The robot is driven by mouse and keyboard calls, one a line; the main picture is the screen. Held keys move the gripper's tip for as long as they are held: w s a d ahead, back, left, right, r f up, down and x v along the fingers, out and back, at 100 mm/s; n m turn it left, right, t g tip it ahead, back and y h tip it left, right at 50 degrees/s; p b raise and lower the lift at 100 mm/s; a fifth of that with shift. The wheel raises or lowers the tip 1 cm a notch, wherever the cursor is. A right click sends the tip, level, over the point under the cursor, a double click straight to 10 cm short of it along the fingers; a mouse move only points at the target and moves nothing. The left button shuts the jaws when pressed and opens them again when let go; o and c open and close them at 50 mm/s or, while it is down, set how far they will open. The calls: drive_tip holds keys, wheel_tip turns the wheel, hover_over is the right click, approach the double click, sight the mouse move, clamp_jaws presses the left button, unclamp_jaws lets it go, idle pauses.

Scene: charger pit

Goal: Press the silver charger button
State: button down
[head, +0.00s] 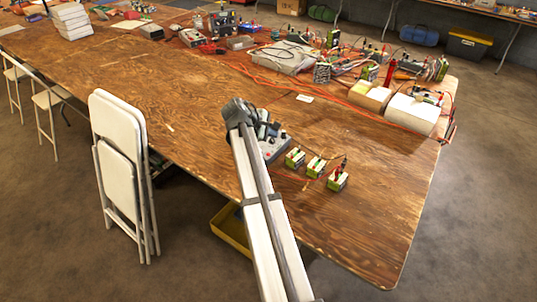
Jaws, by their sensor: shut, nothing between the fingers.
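My arm reaches in from the bottom of the head view to a dark wrist above the table. My gripper (264,130) hangs just beyond the wrist, over the back part of a grey charger box (274,148); it is shut and holds nothing. The charger lies on the wooden table, partly hidden by my arm and gripper. Small dark and reddish details show on its top, but I cannot make out the silver button. I cannot tell whether the fingertips touch the charger.
Small green-and-white batteries (316,167) with clips and wires stand right of the charger. Cables, batteries and boxes crowd the table's far right side. White folding chairs (122,165) stand at the left edge. The wooden table (375,215) is bare at the front right.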

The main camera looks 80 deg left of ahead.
drive_tip(key=shift+s+a+f, duration=0.15)
drive_tip(key=shift+f, duration=1.1)
drive_tip(key=shift+s+a+f, duration=0.15)
drive_tip(key=shift+a+f, duration=0.05)
drive_tip(key=shift+f, duration=1.1)
drive_tip(key=shift+s+a+f, duration=0.15)
drive_tip(key=shift+f, duration=1.1)
drive_tip(key=shift+f, duration=0.1)
drive_tip(key=shift+s+f, duration=0.1)
drive_tip(key=shift+f, duration=0.2)
drive_tip(key=shift+a+f, duration=0.1)
drive_tip(key=shift+f, duration=0.25)
drive_tip(key=shift+r, duration=0.75)
drive_tip(key=shift+w+d+r, duration=0.15)
drive_tip(key=shift+r, duration=0.7)
drive_tip(key=shift+w+d+r, duration=0.1)
drive_tip(key=shift+d+r, duration=0.05)
drive_tip(key=shift+r, duration=0.65)
drive_tip(key=shift+w+d+r, duration=0.15)
drive_tip(key=shift+r, duration=0.7)
